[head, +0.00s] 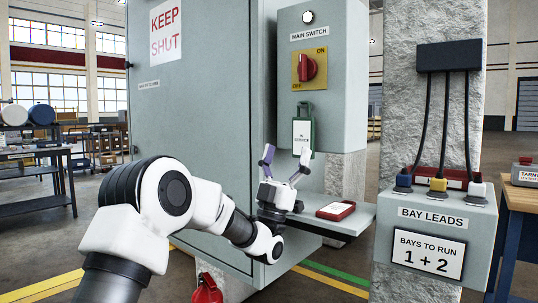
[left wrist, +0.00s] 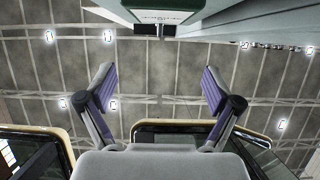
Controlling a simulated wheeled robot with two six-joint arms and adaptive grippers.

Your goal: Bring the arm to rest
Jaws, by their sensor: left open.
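My left arm comes in from the left in the head view, and its gripper (head: 285,164) points upward just above the grey shelf (head: 352,222). Its two purple-padded fingers are spread and nothing is between them. The left wrist view also shows the open fingers (left wrist: 160,90) against the ceiling, with the underside of a green-edged tag (left wrist: 165,16) at the top. In the head view that tag (head: 303,131) hangs below the main switch, just above and behind the fingers. My right gripper is not in view.
A red-framed card (head: 335,211) lies on the shelf, right of the gripper. The red main switch knob (head: 307,67) is on the box above. The cabinet door (head: 195,110) is behind my arm. A bay leads box (head: 436,235) with three plugs stands at right.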

